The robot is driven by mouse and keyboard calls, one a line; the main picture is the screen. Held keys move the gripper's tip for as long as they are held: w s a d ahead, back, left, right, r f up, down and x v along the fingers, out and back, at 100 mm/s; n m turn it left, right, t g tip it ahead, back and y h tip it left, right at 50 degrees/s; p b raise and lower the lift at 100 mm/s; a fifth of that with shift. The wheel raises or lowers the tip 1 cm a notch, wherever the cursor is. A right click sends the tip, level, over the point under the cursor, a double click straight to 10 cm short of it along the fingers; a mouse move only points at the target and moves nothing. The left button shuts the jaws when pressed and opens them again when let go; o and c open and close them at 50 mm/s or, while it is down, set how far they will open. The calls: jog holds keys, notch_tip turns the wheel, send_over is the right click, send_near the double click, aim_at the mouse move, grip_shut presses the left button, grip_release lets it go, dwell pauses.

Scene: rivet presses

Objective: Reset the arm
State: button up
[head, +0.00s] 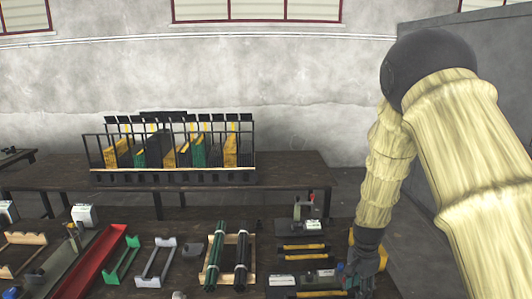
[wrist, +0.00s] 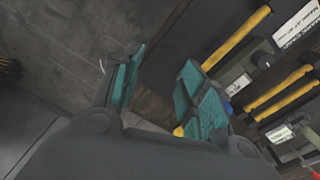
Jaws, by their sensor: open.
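My gripper (wrist: 160,95) is open in the wrist view, with teal pads on its two fingers set apart and nothing between them. It points down toward the dark floor and the edge of a table. In the head view my gripper (head: 362,270) hangs at the lower right, by the right end of the near table. My arm comes down from the upper right in a pale yellow cover with a dark joint. The gripper's fingertips are small and partly hard to make out in the head view.
Yellow-handled tools (head: 303,247) lie on the near table just left of my gripper. Dark rods (head: 242,262) rest on a wooden holder, with a red tray (head: 88,262) farther left. A black rack (head: 170,178) stands on the back table. A grey partition (head: 505,60) stands at right.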

jog(key=s+f+n, duration=0.3)
jog(key=s+f, duration=0.7)
jog(key=f, duration=0.2)
jog(key=s+a+f+n+b, duration=0.1)
jog(key=s+f, duration=0.4)
jog(key=s, duration=0.5)
jog(key=s+a+f+n, duration=0.2)
jog(key=s+f+n, duration=0.2)
jog(key=s, duration=0.7)
jog(key=s+a+f+n+b, duration=0.1)
jog(key=s+f+n, duration=0.4)
jog(key=s, duration=0.5)
jog(key=shift+s+a+f+b, duration=0.15)
jog(key=shift+a+f+b, duration=0.2)
jog(key=shift+a, duration=0.5)
